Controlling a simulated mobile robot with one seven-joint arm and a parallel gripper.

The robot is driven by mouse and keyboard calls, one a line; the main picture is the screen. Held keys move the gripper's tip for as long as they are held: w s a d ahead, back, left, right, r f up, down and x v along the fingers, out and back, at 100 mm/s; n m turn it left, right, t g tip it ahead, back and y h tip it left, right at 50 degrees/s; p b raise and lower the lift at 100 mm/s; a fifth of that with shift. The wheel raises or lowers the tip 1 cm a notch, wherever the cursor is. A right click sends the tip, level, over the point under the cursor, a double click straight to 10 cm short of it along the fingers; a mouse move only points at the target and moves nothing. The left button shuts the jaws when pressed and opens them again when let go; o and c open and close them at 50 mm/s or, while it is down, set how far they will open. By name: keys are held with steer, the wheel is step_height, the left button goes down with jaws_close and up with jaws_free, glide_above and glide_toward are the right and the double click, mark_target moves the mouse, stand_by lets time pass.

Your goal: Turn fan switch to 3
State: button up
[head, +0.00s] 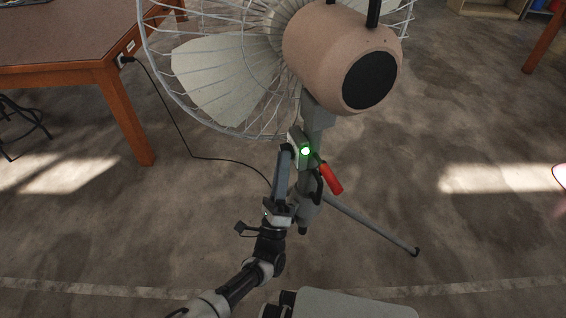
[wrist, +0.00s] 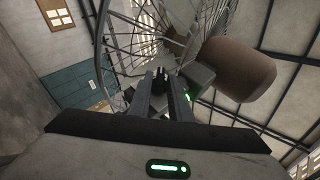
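The fan stands in front of me. Its pinkish-tan motor housing (head: 325,45) and wire cage (head: 160,60) are at the top of the head view. Below the housing, a small control box with a lit green light (head: 305,151) sits on the grey post. My gripper (head: 289,150) points up to the left side of this box. In the wrist view, the two fingers (wrist: 167,82) are a little apart, with a small dark part (wrist: 160,77) at their tips. I cannot tell whether they pinch it. The switch's setting is not readable.
A red handle (head: 331,178) sticks out right of the post, and a stand leg (head: 375,230) reaches right along the floor. A wooden table (head: 60,77) stands at left, with a black cable (head: 180,130) running from its socket towards the fan.

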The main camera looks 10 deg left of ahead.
steer(key=shift+w, duration=0.1)
jaws_close()
steer(key=shift+h, duration=0.3)
